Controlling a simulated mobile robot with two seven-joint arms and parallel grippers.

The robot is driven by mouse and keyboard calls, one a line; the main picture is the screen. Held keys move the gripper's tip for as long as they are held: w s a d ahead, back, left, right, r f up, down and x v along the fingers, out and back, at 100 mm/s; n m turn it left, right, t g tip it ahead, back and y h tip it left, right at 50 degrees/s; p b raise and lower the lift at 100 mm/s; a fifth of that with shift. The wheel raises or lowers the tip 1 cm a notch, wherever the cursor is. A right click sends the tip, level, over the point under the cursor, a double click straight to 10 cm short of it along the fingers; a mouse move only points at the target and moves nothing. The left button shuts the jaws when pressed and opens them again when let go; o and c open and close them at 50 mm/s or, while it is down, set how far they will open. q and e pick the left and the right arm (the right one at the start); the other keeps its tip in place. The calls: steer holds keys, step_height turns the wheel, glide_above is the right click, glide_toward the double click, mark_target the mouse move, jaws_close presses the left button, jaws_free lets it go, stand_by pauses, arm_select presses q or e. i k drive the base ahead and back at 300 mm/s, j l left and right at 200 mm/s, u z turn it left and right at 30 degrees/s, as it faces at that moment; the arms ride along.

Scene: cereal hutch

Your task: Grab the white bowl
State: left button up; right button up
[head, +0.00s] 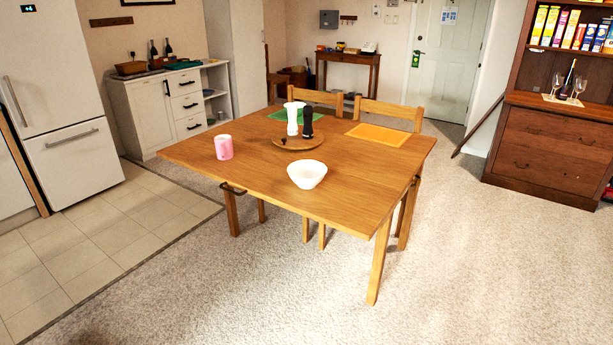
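The white bowl (307,174) stands upright on the wooden table (250,178), close to the front edge and right of the table's middle. It looks empty, and nothing touches it. Neither of my grippers shows in the head view.
A pink mug (223,147) stands left of the bowl. Behind it, a round wooden board (299,142) holds a white mill (292,120) and a black mill (307,122). An orange placemat (379,135) lies back right. Two chairs stand behind the table; carpet in front is clear.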

mark_target(305, 174)
steer(key=i+j+z, duration=0.2)
steer(key=i+j, duration=0.25)
steer(key=i, duration=0.2)
steer(key=i+j+z, duration=0.15)
steer(key=i+j, duration=0.35)
steer(key=i, duration=0.15)
